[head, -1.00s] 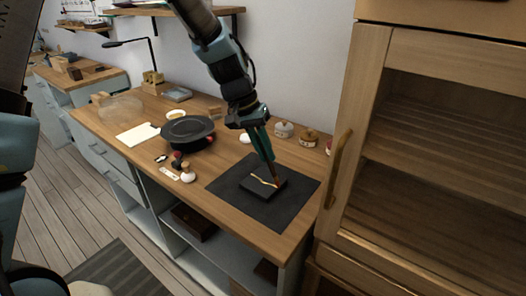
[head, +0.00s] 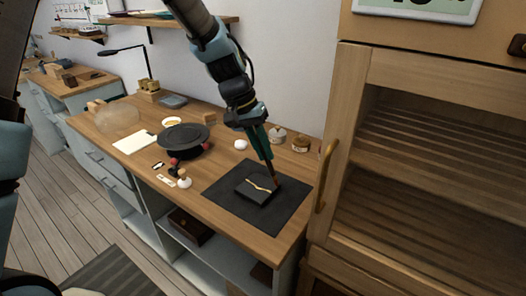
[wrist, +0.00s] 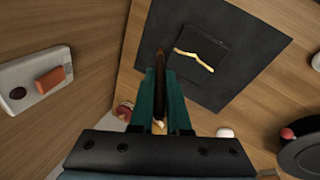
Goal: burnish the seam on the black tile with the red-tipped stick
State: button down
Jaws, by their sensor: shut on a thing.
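The black tile (head: 249,193) lies on a dark mat (head: 230,209) on the wooden bench. A gold wavy seam (head: 262,187) crosses its top; the seam also shows in the wrist view (wrist: 194,58). My gripper (head: 268,157) is above the tile's right side, pointing down, shut on a slim brown stick (wrist: 158,60). The stick's reddish-brown lower end (head: 274,181) is by the tile's right edge, right of the seam's end. I cannot tell whether it touches the tile. In the wrist view, my gripper's fingers (wrist: 162,75) hide part of the stick.
A black round turntable (head: 184,138) stands left of the mat, with small pale-and-red items (head: 184,179) in front. Lidded jars (head: 278,136) and a white round thing (head: 241,144) are behind. A wooden cabinet (head: 350,150) stands close on the right.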

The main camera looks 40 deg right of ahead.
jog(key=shift+r+p, duration=1.5)
jog(key=shift+r, duration=0.75)
jog(key=shift+r, duration=0.1)
notch_tip(320, 180, up, 2)
jog(key=shift+r+p, duration=0.1)
jog(key=shift+p, duration=0.75)
jog(key=shift+r, duration=1)
